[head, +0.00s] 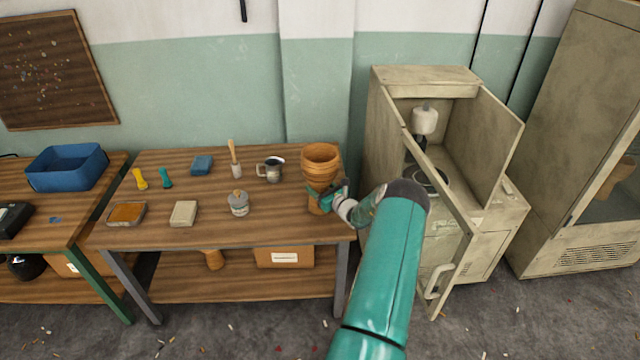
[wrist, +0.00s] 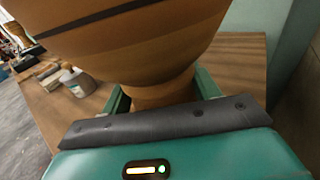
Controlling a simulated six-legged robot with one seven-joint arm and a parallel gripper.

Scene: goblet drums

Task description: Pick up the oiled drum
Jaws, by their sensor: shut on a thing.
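The drum (head: 321,160) is a brown wooden goblet shape with darker bands. It stands upright at the right end of the wooden workbench (head: 270,228). My gripper (head: 324,197) is at its narrow waist, coming from the right, and is shut on it. In the wrist view the drum's wide bowl (wrist: 140,50) fills the upper middle, and the two green fingers of my gripper (wrist: 162,92) sit on either side of the waist. The drum's foot is partly hidden by my gripper. I cannot tell whether the foot touches the bench top.
A mug (head: 271,169), a brush in a pot (head: 235,160), a lidded jar (head: 238,204) and a tan block (head: 183,214) lie left of the drum. An open cabinet (head: 381,105) stands close on the right, its door beside my arm. A blue bin (head: 67,168) is far left.

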